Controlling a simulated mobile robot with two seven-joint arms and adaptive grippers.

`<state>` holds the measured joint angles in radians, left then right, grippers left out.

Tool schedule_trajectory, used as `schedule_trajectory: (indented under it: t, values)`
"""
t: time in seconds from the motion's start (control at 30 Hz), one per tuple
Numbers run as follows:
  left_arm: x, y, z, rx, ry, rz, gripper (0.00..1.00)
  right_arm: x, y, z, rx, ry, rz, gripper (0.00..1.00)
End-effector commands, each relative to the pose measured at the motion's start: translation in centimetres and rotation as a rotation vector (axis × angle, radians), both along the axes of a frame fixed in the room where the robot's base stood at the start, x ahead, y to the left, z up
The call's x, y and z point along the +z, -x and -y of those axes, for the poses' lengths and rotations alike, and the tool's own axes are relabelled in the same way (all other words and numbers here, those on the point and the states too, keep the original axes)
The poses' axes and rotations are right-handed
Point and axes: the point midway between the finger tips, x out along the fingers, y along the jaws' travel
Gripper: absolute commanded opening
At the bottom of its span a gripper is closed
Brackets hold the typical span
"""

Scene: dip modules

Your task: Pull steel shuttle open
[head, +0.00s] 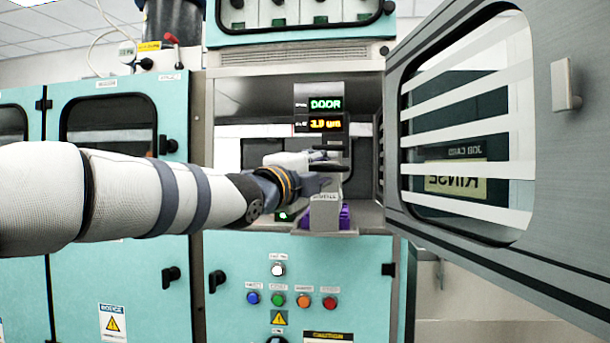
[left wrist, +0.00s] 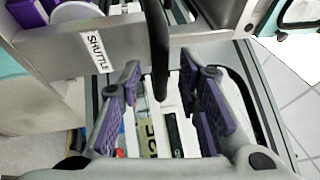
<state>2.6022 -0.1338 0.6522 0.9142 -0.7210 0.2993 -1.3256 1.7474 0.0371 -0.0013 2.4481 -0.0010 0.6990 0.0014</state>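The steel shuttle (head: 323,215) sits at the opening of the chamber, with a grey front and purple parts (head: 345,216) behind it. In the left wrist view its grey front plate (left wrist: 130,42) carries a SHUTTLE label, and a black bar handle (left wrist: 158,45) stands out from it. My left gripper (head: 322,182) is at the shuttle, partly covered by my own arm in the head view. In the left wrist view my left gripper (left wrist: 165,112) has its purple-padded fingers spread on both sides of the handle, with a gap on each side. My right gripper is not in view.
A chamber door (head: 560,190) with a window stands swung open on the right. A display (head: 320,115) reading DOOR hangs in the chamber. Coloured buttons (head: 290,299) sit on the teal panel below. Teal cabinets (head: 115,100) stand on the left.

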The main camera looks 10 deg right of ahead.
Motion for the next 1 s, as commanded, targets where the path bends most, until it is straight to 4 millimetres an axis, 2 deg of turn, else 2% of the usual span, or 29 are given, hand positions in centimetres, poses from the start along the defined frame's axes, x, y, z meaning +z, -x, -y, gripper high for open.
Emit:
schedule_trajectory:
  t: [0.5, 0.67, 1.0]
  values:
    - [-1.5, 7.4, -6.8, 0.013, 0.007, -0.003, 0.32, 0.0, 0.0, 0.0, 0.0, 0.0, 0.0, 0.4]
    - [-1.7, 8.3, -7.3, 0.011, 0.005, 0.0, 0.32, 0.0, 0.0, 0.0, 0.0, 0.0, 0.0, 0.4]
    - [-1.7, 8.3, -7.2, 0.011, 0.003, 0.0, 0.32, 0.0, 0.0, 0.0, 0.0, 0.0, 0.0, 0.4]
